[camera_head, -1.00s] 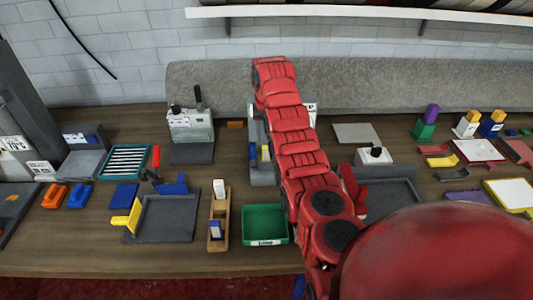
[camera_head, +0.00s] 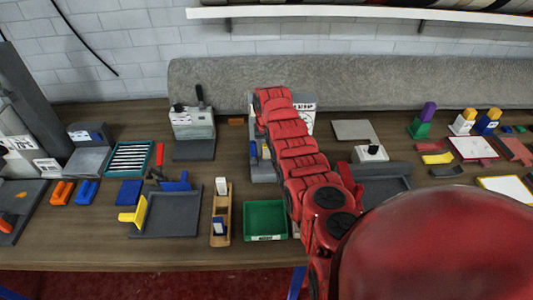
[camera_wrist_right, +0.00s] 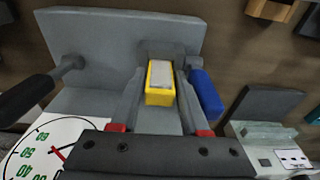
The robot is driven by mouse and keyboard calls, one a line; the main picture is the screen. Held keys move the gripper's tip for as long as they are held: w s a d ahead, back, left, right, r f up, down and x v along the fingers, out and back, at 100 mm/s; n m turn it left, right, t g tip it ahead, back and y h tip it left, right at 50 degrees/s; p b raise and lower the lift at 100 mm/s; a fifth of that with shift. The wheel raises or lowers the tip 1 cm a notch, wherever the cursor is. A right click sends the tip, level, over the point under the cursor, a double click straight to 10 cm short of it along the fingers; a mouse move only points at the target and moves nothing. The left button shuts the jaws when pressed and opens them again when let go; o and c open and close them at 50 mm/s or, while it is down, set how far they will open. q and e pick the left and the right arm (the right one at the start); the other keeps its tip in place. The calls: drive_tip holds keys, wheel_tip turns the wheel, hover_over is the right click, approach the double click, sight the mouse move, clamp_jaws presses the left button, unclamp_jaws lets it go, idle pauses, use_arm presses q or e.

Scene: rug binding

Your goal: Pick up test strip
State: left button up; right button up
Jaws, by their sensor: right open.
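My right gripper (camera_wrist_right: 160,70) is open in the right wrist view, its two grey fingers on either side of a small yellow block with a pale grey-white top (camera_wrist_right: 160,80). I cannot tell whether that pale top is the test strip, or whether the fingers touch the block. The block sits on a grey stand (camera_wrist_right: 125,38), with a blue piece (camera_wrist_right: 206,92) to its right. In the head view my red right arm reaches over this stand (camera_head: 260,172) and hides much of it. The right fingers are hidden there. My left gripper is not in view.
A black-handled lever (camera_wrist_right: 30,95) and a dial gauge (camera_wrist_right: 45,150) lie close left of the fingers. In the head view, a green tray (camera_head: 265,218), a wooden holder (camera_head: 221,232) and a grey fixture plate (camera_head: 172,215) stand left of my arm.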

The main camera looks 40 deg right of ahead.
clamp_jaws()
